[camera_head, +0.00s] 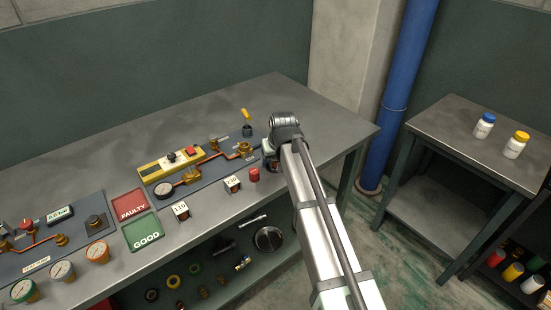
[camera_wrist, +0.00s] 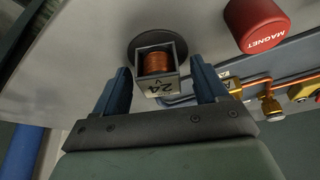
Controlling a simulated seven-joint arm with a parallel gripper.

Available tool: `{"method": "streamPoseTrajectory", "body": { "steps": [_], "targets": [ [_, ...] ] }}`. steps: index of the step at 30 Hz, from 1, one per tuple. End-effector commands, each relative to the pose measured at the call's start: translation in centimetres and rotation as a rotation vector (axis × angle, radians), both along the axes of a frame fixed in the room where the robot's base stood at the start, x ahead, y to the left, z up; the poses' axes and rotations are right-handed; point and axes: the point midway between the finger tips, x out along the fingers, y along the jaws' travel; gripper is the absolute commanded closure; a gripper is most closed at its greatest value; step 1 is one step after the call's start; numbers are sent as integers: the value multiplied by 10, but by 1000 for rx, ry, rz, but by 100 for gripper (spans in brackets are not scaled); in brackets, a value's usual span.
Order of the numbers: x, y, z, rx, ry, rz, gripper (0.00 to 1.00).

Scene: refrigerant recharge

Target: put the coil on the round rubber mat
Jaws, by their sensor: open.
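The coil (camera_wrist: 158,63), a small open metal frame with copper winding and a 24 V label, shows in the wrist view. It appears to stand on the round dark rubber mat (camera_wrist: 136,48), whose rim shows around its far side. My gripper (camera_wrist: 161,74) is open, with one blue finger on each side of the coil and a visible gap at both sides. In the head view my arm hides the coil and most of the gripper; the gripper is low over the right part of the bench.
A red magnet (camera_wrist: 257,24) stands close beside the mat; it also shows in the head view (camera_head: 254,174). Two other coils, marked 230 (camera_head: 232,184) and 110 (camera_head: 181,211), stand along the bench front. A valve panel (camera_head: 205,165) lies behind them. The bench's right end (camera_head: 345,135) is clear.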

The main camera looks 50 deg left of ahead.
Motion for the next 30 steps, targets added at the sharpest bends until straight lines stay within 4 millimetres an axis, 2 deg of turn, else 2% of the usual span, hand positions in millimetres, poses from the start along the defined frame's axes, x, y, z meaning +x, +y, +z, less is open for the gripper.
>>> {"method": "streamPoseTrajectory", "body": {
  "steps": [7,11,24,30],
  "targets": [
    [0,0,3,1,0,0,27],
    [-2,-4,13,1,0,0,27],
    [-13,-31,82,2,-1,0,27],
    [-16,-39,103,1,0,0,27]
  ]
}}
